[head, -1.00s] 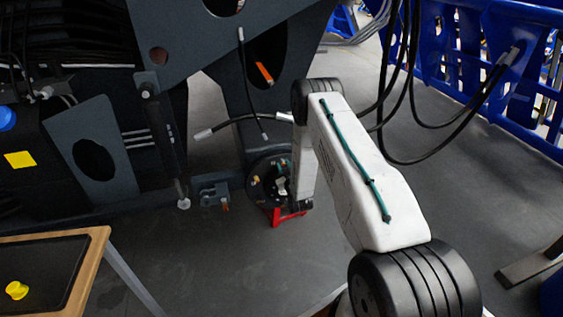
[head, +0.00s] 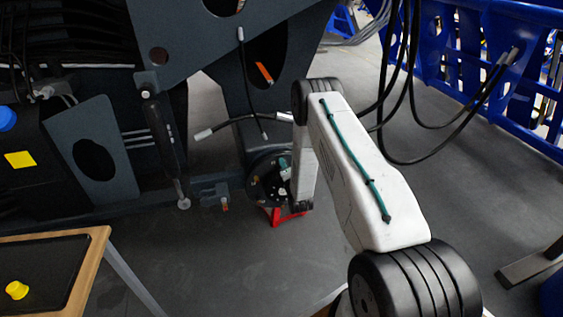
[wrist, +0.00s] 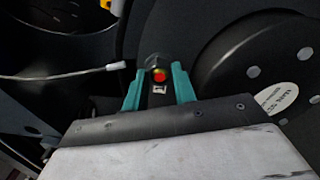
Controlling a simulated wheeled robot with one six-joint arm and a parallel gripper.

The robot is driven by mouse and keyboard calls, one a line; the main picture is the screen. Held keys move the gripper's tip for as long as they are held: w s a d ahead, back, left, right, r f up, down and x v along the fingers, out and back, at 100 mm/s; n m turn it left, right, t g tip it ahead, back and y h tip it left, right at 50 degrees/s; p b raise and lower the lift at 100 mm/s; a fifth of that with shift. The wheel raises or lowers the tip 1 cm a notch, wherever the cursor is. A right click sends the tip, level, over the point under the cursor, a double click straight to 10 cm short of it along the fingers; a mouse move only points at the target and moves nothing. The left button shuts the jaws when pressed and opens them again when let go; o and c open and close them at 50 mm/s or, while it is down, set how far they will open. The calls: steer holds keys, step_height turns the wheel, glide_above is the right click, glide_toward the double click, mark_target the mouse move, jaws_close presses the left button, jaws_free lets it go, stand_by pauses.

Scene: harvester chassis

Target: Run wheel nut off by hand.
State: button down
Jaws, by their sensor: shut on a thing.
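The wheel nut (wrist: 160,75), with a red and yellow end inside a dark ring, sits between the teal fingertips of my gripper (wrist: 159,70) in the wrist view. My gripper is shut on it. In the head view my gripper (head: 284,170) is small and partly hidden by my wrist, against the round dark hub (head: 262,187) low on the chassis. The nut cannot be made out there. I cannot tell how far it is along its thread.
A dark disc (wrist: 255,80) with pale bolt heads and a white label is close on the right in the wrist view. A red stand (head: 275,217) is under the hub. Hoses (head: 410,100) hang at right. A wooden-edged table (head: 100,250) holds a yellow cap (head: 16,290).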

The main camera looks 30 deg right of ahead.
steer(key=n, duration=0.2)
steer(key=shift+s+f+n, duration=0.15)
steer(key=shift+s+n, duration=0.05)
steer(key=shift+n, duration=0.2)
steer(key=c, duration=1.1)
jaws_free()
steer(key=shift+w, duration=0.1)
steer(key=shift+c, duration=0.9)
steer(key=shift+v, duration=1.05)
